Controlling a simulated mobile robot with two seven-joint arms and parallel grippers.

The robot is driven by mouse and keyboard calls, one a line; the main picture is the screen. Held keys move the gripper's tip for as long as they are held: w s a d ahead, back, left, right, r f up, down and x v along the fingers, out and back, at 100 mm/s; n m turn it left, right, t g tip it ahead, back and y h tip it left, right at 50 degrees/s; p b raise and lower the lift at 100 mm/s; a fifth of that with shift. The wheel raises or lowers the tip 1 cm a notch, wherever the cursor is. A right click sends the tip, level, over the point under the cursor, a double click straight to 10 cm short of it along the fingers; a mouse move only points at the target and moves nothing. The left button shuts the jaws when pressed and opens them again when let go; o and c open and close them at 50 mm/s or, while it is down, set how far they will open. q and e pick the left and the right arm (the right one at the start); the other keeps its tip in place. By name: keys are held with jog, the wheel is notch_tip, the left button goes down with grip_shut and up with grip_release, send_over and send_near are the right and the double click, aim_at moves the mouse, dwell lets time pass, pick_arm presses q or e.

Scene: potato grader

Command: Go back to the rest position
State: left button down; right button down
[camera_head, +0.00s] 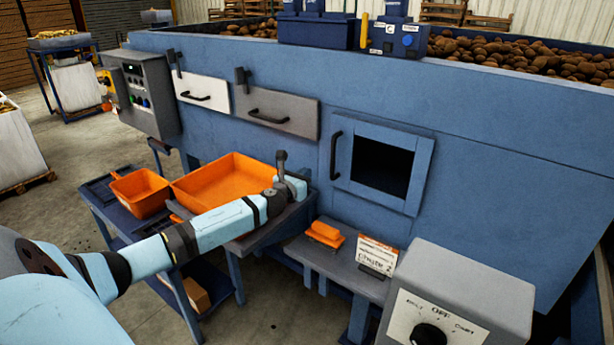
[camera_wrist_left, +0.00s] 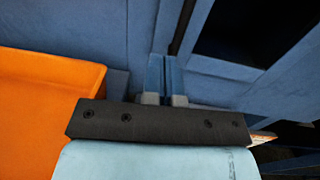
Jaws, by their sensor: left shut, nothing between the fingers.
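My left arm reaches in from the left in the head view. My left gripper (camera_head: 281,158) is beside the right end of the orange tray, in front of the blue machine wall. Its fingers look close together and hold nothing. In the left wrist view the gripper's dark plate (camera_wrist_left: 160,122) spans the middle, with the two small fingertips (camera_wrist_left: 165,99) beyond it. The orange tray (camera_head: 222,170) stands left of the gripper and also shows in the wrist view (camera_wrist_left: 45,110). My right gripper is not in view.
The blue machine (camera_head: 270,70) fills the back, with a framed opening (camera_head: 384,165) right of the gripper. An orange scoop-like bin (camera_head: 140,190) sits left of the tray. Lower right are a low grey bench (camera_head: 335,265), a small sign (camera_head: 376,255) and a grey dial box (camera_head: 465,290).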

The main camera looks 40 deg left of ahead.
pick_arm(q)
jog(key=shift+s+f, duration=0.1)
jog(key=shift+f, duration=0.05)
jog(key=s+d+f+n+g+h+p, duration=0.1)
jog(key=s+d+f+n+g+h, duration=0.1)
jog(key=s+d+f+n, duration=0.6)
jog(key=s+d+f+n+g+h+p, duration=0.15)
jog(key=s+d+f+n, duration=0.4)
jog(key=d+f, duration=0.55)
jog(key=s+d+f+n+g+h, duration=0.2)
jog(key=s+d+n+g+h, duration=0.1)
jog(key=s+d+n, duration=1.4)
jog(key=s+d, duration=0.2)
jog(key=s, duration=0.3)
jog(key=shift+s+f+p, duration=0.2)
jog(key=shift+f+p, duration=0.1)
jog(key=shift+p, duration=0.1)
